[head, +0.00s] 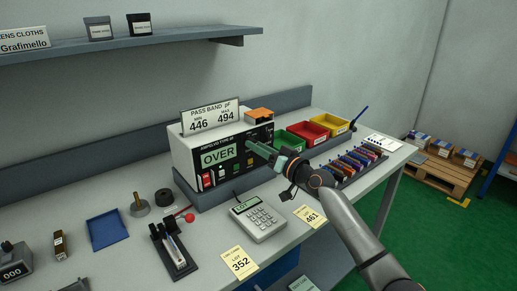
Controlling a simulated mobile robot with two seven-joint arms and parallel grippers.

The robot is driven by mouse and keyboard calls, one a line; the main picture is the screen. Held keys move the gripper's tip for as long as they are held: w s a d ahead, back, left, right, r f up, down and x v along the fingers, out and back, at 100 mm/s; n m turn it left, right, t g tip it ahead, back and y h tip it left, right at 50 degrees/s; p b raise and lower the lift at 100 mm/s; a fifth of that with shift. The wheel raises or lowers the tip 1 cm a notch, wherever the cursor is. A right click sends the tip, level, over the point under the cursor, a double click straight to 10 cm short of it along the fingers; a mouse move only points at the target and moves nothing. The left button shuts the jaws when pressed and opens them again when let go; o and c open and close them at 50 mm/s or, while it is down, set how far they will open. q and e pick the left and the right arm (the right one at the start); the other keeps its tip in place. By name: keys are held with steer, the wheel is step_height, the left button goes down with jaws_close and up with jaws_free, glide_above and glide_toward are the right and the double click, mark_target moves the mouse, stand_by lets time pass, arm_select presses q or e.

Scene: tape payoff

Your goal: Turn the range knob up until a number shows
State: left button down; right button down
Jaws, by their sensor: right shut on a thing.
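The meter (181,154) is a white box with a black front on a grey plinth. Its green display (219,156) reads OVER. My right gripper (262,151) reaches in from the right and is shut at the right part of the front panel, where the range knob is. The knob itself is hidden by the fingers, so its setting cannot be read. A card on top of the meter (209,117) gives a pass band from 446 to 494. My left gripper is not in view.
A keypad unit (259,219) and lot cards 352 (239,262) and 461 (309,216) lie in front. Red (308,133), green and yellow bins stand behind my right gripper, with a rack of colored parts (352,166) to the right. A blue tray (107,229) lies left.

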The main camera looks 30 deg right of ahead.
steer(key=shift+a+f+m+h+p, duration=0.1)
steer(key=shift+m+h+p, duration=0.35)
steer(key=shift+m, duration=3.05)
steer(key=c, duration=0.5)
jaws_free()
steer(key=s, duration=0.4)
steer(key=s+d+b, duration=0.1)
steer(key=s, duration=0.3)
steer(key=s+f, duration=0.1)
steer(key=s, duration=0.3)
steer(key=shift+s+d, duration=0.25)
steer(key=shift+d, duration=0.05)
